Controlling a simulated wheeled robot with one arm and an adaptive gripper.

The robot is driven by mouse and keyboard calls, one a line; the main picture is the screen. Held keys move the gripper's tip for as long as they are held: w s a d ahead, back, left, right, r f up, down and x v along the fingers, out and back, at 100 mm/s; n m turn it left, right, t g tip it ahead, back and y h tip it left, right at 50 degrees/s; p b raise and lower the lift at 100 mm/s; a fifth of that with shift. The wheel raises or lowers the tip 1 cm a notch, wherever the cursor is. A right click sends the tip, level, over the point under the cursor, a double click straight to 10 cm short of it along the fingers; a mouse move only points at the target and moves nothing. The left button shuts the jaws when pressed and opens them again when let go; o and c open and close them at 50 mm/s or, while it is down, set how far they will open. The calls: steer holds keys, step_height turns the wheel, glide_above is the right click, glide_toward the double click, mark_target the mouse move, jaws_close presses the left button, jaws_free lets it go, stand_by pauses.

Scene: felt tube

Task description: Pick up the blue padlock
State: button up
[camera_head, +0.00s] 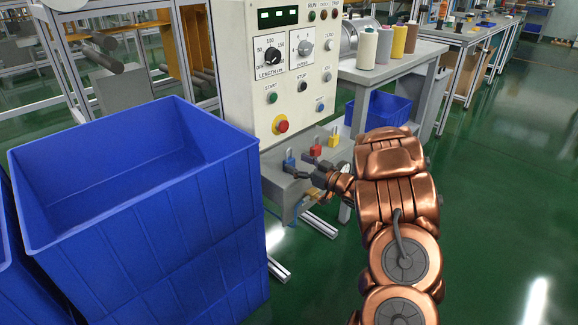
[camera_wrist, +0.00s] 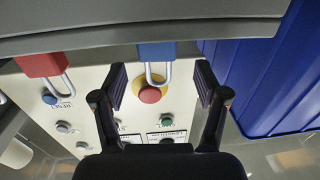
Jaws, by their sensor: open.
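The blue padlock (camera_head: 290,163) stands on the small grey shelf (camera_head: 275,180) at the front of the control cabinet, at the left of a row of padlocks. In the wrist view, which is upside down, its blue body (camera_wrist: 157,50) and metal shackle show. My gripper (camera_head: 297,172) is beside it in the head view. In the wrist view my open gripper (camera_wrist: 161,78) has one finger on each side of the shackle in the picture, with nothing held. I cannot tell whether the fingers touch the padlock.
A red padlock (camera_head: 315,151) and a yellow padlock (camera_head: 334,140) stand to the right on the shelf. Large blue bins (camera_head: 150,200) stand close at left. The cabinet panel with a red emergency button (camera_head: 281,125) rises behind. Green floor at right is open.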

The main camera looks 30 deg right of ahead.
mark_target(289, 149)
steer(key=b+x, duration=0.1)
steer(key=x, duration=0.3)
steer(key=shift+w+f, duration=0.2)
steer(key=shift+w, duration=0.05)
steer(key=shift+c, duration=0.2)
steer(key=c, duration=1.2)
steer(key=shift+r, duration=0.45)
step_height(289, 149, up, 3)
steer(key=shift+r+p, duration=0.1)
steer(key=shift+p, duration=0.8)
steer(key=s+p, duration=0.1)
steer(key=s, duration=0.4)
steer(key=s+a+p, duration=0.1)
steer(key=s, duration=0.4)
steer(key=s+a+r+p, duration=0.1)
steer(key=s, duration=0.5)
